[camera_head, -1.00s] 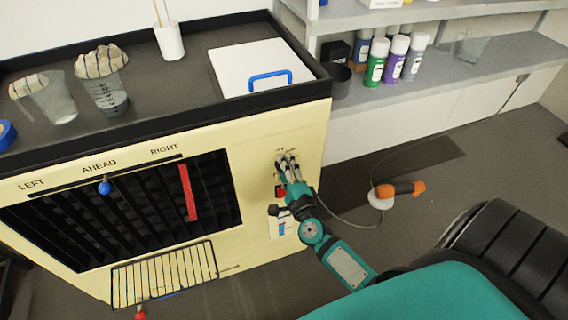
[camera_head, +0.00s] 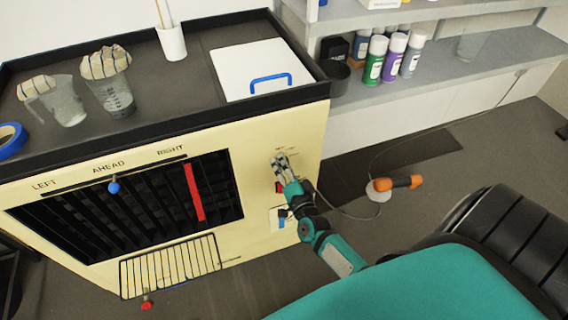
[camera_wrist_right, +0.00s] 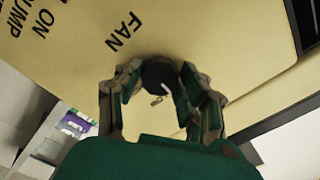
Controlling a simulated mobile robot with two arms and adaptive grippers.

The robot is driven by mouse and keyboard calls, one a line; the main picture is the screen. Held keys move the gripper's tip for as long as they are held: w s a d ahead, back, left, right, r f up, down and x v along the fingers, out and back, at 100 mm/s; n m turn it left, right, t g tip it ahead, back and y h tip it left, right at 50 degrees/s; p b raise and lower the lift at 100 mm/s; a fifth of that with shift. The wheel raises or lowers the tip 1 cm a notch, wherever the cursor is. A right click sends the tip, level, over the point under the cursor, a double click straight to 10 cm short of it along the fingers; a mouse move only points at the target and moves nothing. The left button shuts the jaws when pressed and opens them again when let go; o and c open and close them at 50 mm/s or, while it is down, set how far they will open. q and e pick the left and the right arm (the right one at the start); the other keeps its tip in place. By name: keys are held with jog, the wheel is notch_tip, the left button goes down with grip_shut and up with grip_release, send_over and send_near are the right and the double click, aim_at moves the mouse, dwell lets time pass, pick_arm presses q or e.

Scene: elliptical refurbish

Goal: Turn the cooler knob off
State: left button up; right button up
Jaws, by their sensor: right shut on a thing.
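A dark round knob (camera_wrist_right: 160,74) with a pale pointer mark sits on the cream panel below the word FAN in the right wrist view. My right gripper (camera_wrist_right: 158,85) has its two fingers on either side of the knob and is shut on it. In the head view the right gripper (camera_head: 280,163) reaches the right part of the cooler's cream front (camera_head: 256,165) and hides the knob. My left gripper is not in view.
The cooler's front has a dark louvred vent (camera_head: 130,205) with a red strip and a blue-tipped lever (camera_head: 114,187). A wire rack (camera_head: 170,266) hangs below. Cups, a brush pot (camera_head: 171,43) and a white lid (camera_head: 262,72) are on top. An orange-handled tool (camera_head: 400,182) lies on the floor.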

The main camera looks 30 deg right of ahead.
jog(key=shift+n, duration=0.3)
jog(key=o, duration=1.2)
jog(key=v, duration=1.2)
jog(key=shift+a+f, duration=0.1)
